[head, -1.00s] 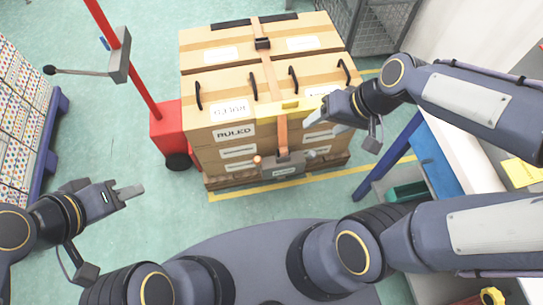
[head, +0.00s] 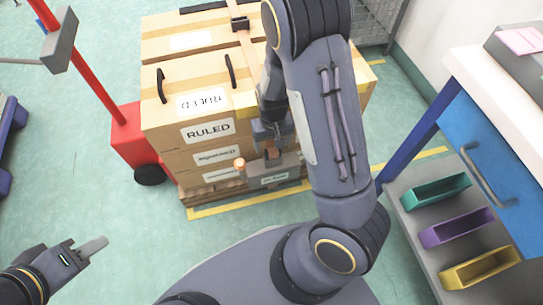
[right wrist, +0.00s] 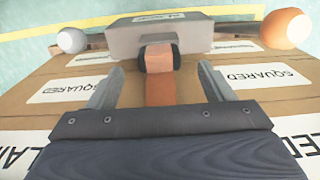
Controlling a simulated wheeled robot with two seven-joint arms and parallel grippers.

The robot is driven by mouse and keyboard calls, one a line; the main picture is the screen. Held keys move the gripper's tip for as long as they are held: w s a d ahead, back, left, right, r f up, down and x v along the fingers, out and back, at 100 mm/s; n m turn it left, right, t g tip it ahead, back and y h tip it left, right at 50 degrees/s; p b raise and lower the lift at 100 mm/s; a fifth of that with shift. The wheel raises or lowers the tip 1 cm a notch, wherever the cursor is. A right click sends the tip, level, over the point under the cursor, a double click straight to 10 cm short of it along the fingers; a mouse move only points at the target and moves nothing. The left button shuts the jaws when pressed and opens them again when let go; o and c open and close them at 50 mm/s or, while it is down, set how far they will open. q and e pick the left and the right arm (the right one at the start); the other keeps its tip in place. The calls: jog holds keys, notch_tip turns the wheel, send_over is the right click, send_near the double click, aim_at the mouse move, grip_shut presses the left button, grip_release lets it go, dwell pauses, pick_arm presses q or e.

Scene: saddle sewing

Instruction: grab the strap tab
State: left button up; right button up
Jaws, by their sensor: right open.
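The orange-brown strap (right wrist: 160,92) hangs down the front of the stacked cartons, seen between my fingers in the right wrist view. A dark piece (right wrist: 160,57) wraps its far end, beside a grey labelled box (right wrist: 155,36). I cannot tell exactly where the tab begins. My right gripper (right wrist: 160,80) is open, one finger on each side of the strap with gaps. In the head view my right gripper (head: 270,140) is at the carton front above the grey box (head: 274,172); my arm hides much of the strap. My left gripper (head: 90,248) is away at lower left.
The cartons (head: 208,130) stand on a pallet beside a red-posted cart (head: 125,135). The grey box has an orange knob (right wrist: 286,28) and a white knob (right wrist: 72,40). A workbench with coloured bins (head: 455,226) is at right.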

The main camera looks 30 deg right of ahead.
aim_at(273, 150)
notch_tip(273, 150, down, 5)
jog(key=b, duration=0.2)
jog(key=shift+w+r+b, duration=0.1)
jog(key=shift+b, duration=0.3)
jog(key=shift+r, duration=0.1)
jog(key=shift+c, duration=0.4)
jog(key=c, duration=1)
